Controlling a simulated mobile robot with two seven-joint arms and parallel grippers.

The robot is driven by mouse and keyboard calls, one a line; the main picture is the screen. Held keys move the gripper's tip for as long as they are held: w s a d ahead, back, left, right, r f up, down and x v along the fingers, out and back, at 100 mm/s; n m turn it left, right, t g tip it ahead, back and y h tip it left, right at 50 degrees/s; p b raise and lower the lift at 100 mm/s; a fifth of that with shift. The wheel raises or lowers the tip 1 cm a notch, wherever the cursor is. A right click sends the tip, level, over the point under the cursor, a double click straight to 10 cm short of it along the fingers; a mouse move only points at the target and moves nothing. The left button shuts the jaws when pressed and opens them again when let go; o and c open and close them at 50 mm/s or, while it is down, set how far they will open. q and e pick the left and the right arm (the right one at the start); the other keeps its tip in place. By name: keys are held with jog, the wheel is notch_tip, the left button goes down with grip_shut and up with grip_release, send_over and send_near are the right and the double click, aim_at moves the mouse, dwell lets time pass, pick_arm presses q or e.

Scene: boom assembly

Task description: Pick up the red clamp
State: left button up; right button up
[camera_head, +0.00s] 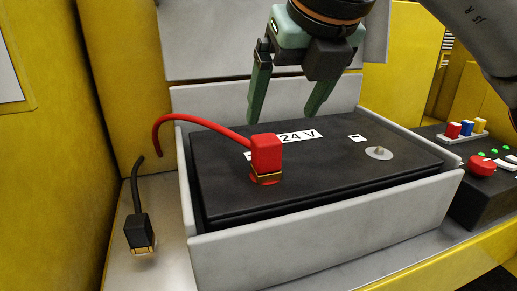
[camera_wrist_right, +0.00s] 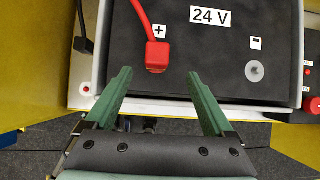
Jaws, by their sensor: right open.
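The red clamp (camera_head: 266,152) stands upright on the black 24 V battery (camera_head: 330,165), at the battery's near left part, with a brass-coloured band low on it and a red cable running off left. In the right wrist view the clamp (camera_wrist_right: 157,55) lies between and just beyond the fingertips, beside a "+" mark. My right gripper (camera_head: 281,118) is open and empty, its green fingers pointing down above the battery, behind the clamp in the head view. The wrist view shows its two fingers (camera_wrist_right: 158,76) apart, not touching the clamp. My left gripper is not in view.
A light grey tray (camera_head: 330,238) walls in the battery. A bare metal post (camera_head: 379,153) sits at the battery's right. A black clamp (camera_head: 139,232) on a black cable lies left of the tray. A control box (camera_head: 490,200) with a red button stands right. Yellow walls enclose the left side.

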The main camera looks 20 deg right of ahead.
aim_at(266, 153)
jog(key=x, duration=0.5)
jog(key=shift+f, duration=0.35)
jog(key=shift+a+p+x, duration=0.2)
jog(key=shift+p+x, duration=0.6)
jog(key=shift+x, duration=2.25)
jog(key=shift+s+f, duration=0.1)
jog(key=shift+s, duration=0.05)
jog(key=shift+c, duration=0.3)
grip_shut()
